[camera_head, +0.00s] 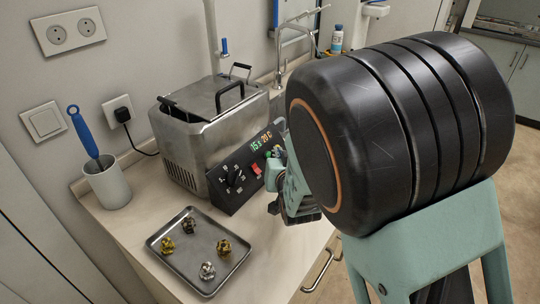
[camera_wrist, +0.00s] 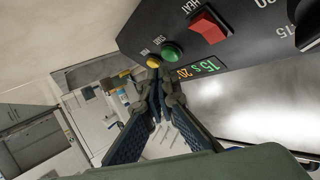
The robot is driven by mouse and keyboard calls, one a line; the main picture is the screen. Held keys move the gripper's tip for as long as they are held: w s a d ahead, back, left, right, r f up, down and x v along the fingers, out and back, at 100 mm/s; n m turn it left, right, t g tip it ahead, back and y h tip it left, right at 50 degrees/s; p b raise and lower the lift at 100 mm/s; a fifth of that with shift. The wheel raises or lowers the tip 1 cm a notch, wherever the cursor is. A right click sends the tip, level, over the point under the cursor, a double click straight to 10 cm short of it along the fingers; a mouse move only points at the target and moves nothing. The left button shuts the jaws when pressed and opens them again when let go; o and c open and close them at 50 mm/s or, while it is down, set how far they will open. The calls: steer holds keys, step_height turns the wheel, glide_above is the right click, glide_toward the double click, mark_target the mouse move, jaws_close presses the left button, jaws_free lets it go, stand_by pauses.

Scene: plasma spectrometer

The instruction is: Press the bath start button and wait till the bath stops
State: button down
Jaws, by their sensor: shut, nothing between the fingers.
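The bath is a metal box with a lid (camera_head: 205,112) on the counter. Its black sloped control panel (camera_head: 238,178) carries a lit display (camera_head: 261,141) with green and orange digits, a red switch (camera_head: 256,169) and knobs. My arm hides part of the panel's right side in the head view.
A metal tray (camera_head: 163,262) with several small metallic parts lies in front of the bath. A cup (camera_head: 108,184) with a blue-handled tool stands at the left. A sink tap (camera_head: 280,62) and a bottle (camera_head: 337,40) are behind. The counter between tray and cup is clear.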

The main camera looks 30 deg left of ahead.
steer(key=shift+a+f+b, duration=0.25)
steer(key=shift+a+b, duration=0.1)
steer(key=shift+b, duration=0.15)
steer(key=shift+a+f+b, duration=0.35)
steer(key=shift+b, duration=0.05)
stand_by(0.8)
steer(key=shift+r, duration=0.1)
steer(key=shift+d+r, duration=0.45)
steer(key=shift+d, duration=0.2)
steer(key=shift+d+r, duration=0.1)
steer(key=shift+s+d+r, duration=0.1)
steer(key=shift+d+r, duration=0.65)
steer(key=shift+d, duration=0.2)
steer(key=shift+s+d+r, duration=0.1)
steer(key=shift+d+r, duration=0.6)
steer(key=shift+d, duration=0.25)
